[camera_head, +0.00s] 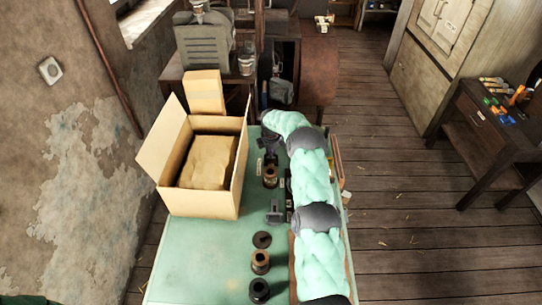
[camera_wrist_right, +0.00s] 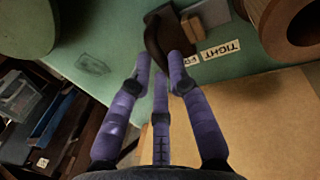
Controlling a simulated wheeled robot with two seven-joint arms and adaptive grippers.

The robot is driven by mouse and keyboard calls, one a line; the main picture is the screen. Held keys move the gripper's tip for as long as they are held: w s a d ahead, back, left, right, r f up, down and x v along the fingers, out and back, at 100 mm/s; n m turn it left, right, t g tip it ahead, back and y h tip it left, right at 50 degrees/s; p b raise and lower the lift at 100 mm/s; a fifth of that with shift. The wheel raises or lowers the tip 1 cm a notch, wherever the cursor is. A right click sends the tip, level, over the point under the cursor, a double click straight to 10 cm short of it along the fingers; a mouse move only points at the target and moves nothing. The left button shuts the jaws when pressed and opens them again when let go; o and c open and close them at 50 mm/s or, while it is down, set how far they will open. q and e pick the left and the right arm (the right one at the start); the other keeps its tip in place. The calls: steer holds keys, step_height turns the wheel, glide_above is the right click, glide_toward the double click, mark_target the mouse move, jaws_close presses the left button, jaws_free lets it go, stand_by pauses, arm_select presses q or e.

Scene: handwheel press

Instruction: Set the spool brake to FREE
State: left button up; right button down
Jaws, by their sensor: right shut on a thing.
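My right gripper (camera_head: 270,143) is at the far end of the green table, its arm reaching up from the lower right. In the right wrist view the purple fingers (camera_wrist_right: 160,62) are shut on a dark brown lever (camera_wrist_right: 156,36), which looks like the spool brake lever. A TIGHT label (camera_wrist_right: 221,49) lies right of the fingers. A brown, spool-like round part (camera_wrist_right: 293,30) is at the upper right. The lever's exact setting is unclear. My left gripper is not in view.
An open cardboard box (camera_head: 205,200) stands on the left of the green table (camera_head: 190,265). Several small round parts, including a dark one (camera_head: 260,290), stand along the table's middle. A side table (camera_head: 475,115) is at the right, across open wooden floor (camera_head: 420,200).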

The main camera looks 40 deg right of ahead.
mark_target(271, 164)
steer(key=shift+w+d+r, duration=0.1)
steer(key=shift+d+r, duration=0.05)
steer(key=c, duration=1.4)
jaws_free()
steer(key=shift+w, duration=0.1)
steer(key=r, duration=0.3)
steer(key=s+a+r, duration=0.1)
steer(key=r, duration=0.3)
steer(key=s+r, duration=0.1)
steer(key=r, duration=0.3)
steer(key=shift+a+r, duration=0.25)
